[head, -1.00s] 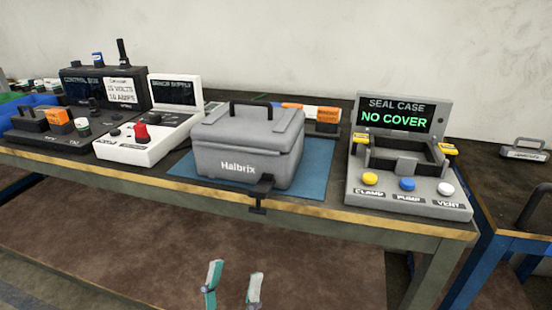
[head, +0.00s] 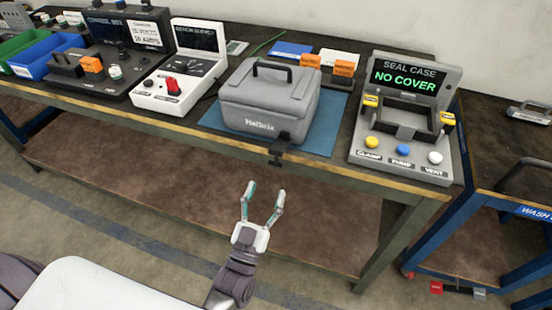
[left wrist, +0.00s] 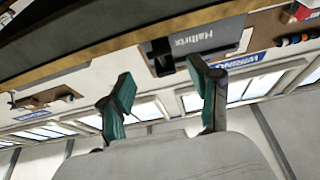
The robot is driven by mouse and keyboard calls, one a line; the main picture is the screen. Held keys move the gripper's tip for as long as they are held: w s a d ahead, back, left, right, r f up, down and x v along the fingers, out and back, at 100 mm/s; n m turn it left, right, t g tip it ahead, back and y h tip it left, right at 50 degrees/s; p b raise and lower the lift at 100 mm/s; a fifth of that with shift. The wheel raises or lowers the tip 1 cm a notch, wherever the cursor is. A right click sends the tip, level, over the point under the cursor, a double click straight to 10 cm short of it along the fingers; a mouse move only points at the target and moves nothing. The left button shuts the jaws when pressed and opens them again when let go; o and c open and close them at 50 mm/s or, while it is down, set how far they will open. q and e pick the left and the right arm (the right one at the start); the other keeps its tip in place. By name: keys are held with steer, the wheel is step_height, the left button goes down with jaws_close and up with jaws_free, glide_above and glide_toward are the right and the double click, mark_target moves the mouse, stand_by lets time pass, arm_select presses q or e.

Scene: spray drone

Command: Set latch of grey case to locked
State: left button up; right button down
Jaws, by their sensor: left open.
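The grey case (head: 262,98), marked "Halbrix" and with a dark carry handle on its lid, sits shut on a blue mat (head: 325,134) near the bench's front edge. A dark latch (head: 279,146) shows low at its front right corner, by the bench edge. In the left wrist view the case front (left wrist: 210,42) shows upside down with a dark latch part (left wrist: 160,58) beside the lettering. My left gripper (head: 264,188) is open and empty, in front of and below the bench edge, apart from the case. My right gripper is not in view.
A seal case device (head: 390,155) reading "NO COVER" stands right of the case. A white bench device (head: 160,98) with a red knob stands to the left. The bench's front edge (head: 200,132) lies between my left gripper and the case. The space before the bench is clear.

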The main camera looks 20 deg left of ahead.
mark_target(276, 163)
arm_select(q)
steer(key=p+x, duration=0.1)
steer(key=x, duration=0.7)
steer(key=shift+r, duration=0.1)
jaws_close()
